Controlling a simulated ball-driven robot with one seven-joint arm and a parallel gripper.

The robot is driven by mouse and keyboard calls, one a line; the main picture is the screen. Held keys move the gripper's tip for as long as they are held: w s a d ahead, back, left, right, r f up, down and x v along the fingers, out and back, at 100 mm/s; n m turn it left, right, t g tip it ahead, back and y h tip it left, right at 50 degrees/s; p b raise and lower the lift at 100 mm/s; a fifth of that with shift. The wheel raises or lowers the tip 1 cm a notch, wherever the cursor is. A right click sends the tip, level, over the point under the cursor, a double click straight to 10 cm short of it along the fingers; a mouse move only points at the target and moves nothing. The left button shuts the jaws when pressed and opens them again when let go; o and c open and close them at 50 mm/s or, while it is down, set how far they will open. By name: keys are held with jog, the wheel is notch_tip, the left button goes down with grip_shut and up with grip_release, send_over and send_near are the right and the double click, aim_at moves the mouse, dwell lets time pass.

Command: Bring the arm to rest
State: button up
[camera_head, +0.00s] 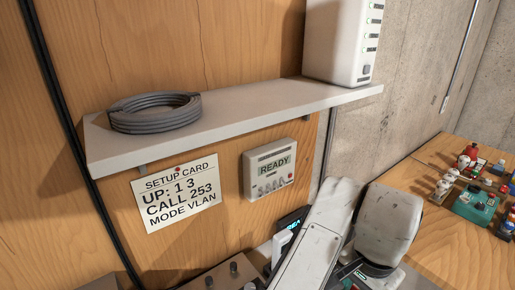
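My arm shows at the bottom centre-right of the head view as white, scuffed links, bent with its joint raised in front of the wooden panel. My gripper is not in view. The lower part of the arm runs out of the bottom edge of the picture. Whether the arm touches anything down there cannot be seen.
A shelf (235,115) holds a coiled grey cable (155,113) and a white box (340,40) with green lights. Below are a setup card (178,193) and a small unit reading READY (270,168). A wooden table (445,235) with several small items stands right.

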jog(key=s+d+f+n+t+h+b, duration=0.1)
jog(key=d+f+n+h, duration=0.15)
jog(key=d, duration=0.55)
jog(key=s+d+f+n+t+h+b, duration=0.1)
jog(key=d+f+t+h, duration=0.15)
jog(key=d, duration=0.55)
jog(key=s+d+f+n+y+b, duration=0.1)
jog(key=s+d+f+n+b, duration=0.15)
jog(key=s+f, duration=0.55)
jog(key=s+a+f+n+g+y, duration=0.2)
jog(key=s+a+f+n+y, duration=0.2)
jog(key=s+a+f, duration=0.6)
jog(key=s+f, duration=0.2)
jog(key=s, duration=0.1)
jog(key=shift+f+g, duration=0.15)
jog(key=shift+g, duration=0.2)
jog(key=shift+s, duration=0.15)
